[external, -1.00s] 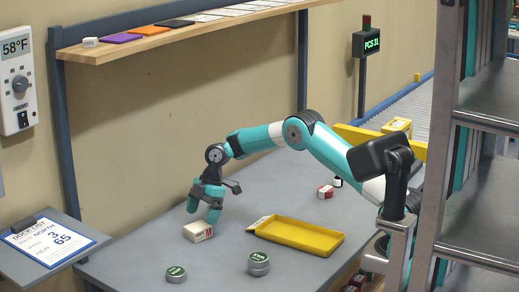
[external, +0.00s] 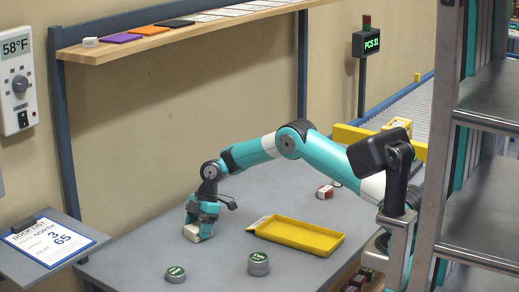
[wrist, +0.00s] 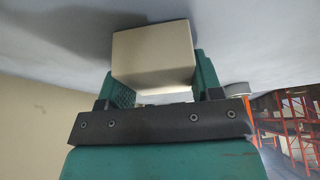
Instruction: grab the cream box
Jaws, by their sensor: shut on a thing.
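The cream box (external: 192,235) sits on the grey table at its left part, mostly covered by my fingers in the external view. My gripper (external: 200,226) is lowered onto it and shut on it. In the wrist view the box (wrist: 153,55) shows between the two teal fingers of my gripper (wrist: 158,88), one on each side. The box appears to be still on the table top.
A yellow tray (external: 298,236) lies right of my gripper. Two round green-topped tins, a flat one (external: 176,274) and a taller one (external: 258,265), stand near the front edge. A red-and-white box (external: 325,192) is farther back. Bare table (external: 255,195) lies behind the tray.

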